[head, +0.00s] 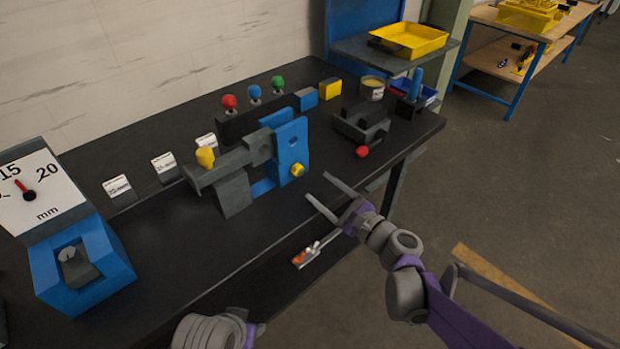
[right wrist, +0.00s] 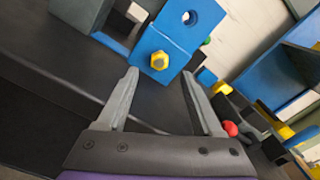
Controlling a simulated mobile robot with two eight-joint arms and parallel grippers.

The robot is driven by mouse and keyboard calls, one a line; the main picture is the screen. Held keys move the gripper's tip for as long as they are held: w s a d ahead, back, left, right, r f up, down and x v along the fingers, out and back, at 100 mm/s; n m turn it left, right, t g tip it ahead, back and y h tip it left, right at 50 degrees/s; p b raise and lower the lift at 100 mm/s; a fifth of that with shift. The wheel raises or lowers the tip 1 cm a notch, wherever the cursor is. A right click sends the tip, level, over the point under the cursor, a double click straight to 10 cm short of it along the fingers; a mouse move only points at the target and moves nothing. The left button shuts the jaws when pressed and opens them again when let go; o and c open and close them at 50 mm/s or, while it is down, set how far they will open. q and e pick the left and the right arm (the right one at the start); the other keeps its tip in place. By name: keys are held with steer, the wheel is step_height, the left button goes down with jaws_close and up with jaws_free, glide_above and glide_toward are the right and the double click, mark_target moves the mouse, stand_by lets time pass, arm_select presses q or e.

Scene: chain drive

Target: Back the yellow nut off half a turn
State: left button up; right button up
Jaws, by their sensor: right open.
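The yellow nut (head: 297,170) sits low on the right face of the blue upright plate (head: 291,140) of the fixture. In the right wrist view the yellow nut (right wrist: 159,60) shows as a hex head on the blue block (right wrist: 165,45), ahead of the fingers and between their lines. My right gripper (head: 316,188) is open and empty, to the right of the nut and apart from it. It also shows in the right wrist view (right wrist: 160,82), with its two fingers spread. Part of my left arm (head: 213,331) shows at the bottom edge; its gripper is not visible.
A grey bracket (head: 230,170) with a yellow knob (head: 205,157) joins the blue plate. A dark vise-like block (head: 361,127) and a red ball (head: 362,152) stand to the right. A blue dial gauge (head: 80,265) is at left. The black bench front is mostly clear.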

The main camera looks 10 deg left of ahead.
steer(key=v, duration=0.2)
steer(key=shift+s+d, duration=0.25)
steer(key=shift+d, duration=0.05)
steer(key=s+d+f+n+g+h, duration=0.2)
steer(key=s+d+f+n+h, duration=0.25)
steer(key=s+d+n, duration=0.35)
steer(key=s+d+f+n+g+h, duration=0.2)
steer(key=s+d+f+n+h, duration=0.4)
steer(key=s, duration=0.5)
steer(key=s+d+f+n+g+h, duration=0.2)
steer(key=s+d+n+h, duration=0.2)
steer(key=s+d+n, duration=0.35)
arm_select(q)
step_height(320, 180, up, 15)
steer(key=w+p, duration=0.2)
steer(key=p, duration=1.1)
steer(key=shift+t+p, duration=0.3)
arm_select(e)
step_height(320, 180, up, 15)
steer(key=w+m, duration=0.1)
steer(key=m, duration=0.1)
steer(key=shift+w+d, duration=0.2)
steer(key=shift+d, duration=0.05)
steer(key=shift+s, duration=0.15)
